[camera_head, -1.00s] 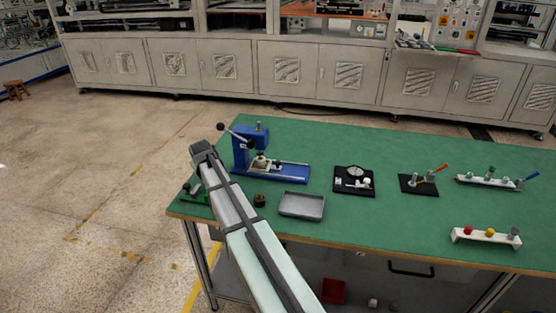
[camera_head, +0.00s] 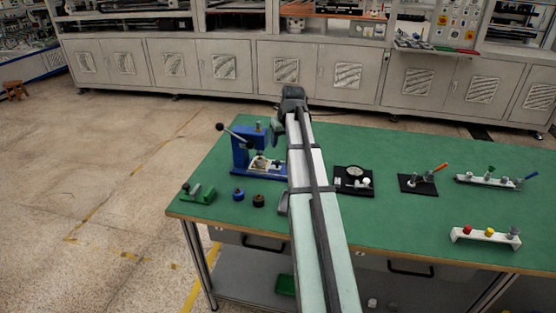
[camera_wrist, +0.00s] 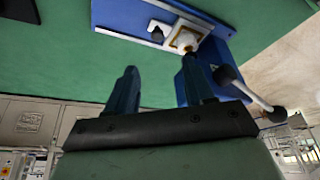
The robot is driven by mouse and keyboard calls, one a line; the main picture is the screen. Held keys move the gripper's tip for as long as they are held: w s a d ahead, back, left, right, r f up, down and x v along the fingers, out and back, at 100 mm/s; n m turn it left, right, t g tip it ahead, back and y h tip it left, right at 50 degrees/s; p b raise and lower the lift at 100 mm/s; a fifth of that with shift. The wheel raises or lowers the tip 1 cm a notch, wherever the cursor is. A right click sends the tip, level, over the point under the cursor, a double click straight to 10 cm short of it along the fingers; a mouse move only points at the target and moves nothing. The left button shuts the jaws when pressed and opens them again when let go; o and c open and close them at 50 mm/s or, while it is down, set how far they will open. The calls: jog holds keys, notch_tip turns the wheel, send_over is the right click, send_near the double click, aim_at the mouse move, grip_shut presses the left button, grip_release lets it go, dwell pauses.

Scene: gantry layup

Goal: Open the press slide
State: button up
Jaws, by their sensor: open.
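The blue press (camera_head: 245,150) stands at the back left of the green table, with a black-knobbed lever (camera_head: 234,131) reaching up to its left. A pale slide (camera_head: 262,164) with a small fixture lies on its base, and my arm covers the base's right end. In the wrist view the base (camera_wrist: 118,16), the slide (camera_wrist: 160,12) with a brass-rimmed part, and the lever (camera_wrist: 245,90) show. My gripper (camera_wrist: 158,78) is open and empty, its fingers apart below the base. I see no contact with the press.
A green fixture (camera_head: 199,193) and two dark round parts (camera_head: 238,195) lie in front of the press. A grey tray (camera_head: 283,203) is mostly hidden by my arm. A dial stand (camera_head: 353,179) and a black-plated fixture (camera_head: 418,184) stand to the right.

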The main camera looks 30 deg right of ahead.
aim_at(278, 162)
jog(key=x, duration=1.3)
jog(key=shift+d+f, duration=0.1)
jog(key=shift+d, duration=0.15)
grip_shut()
dwell(0.3)
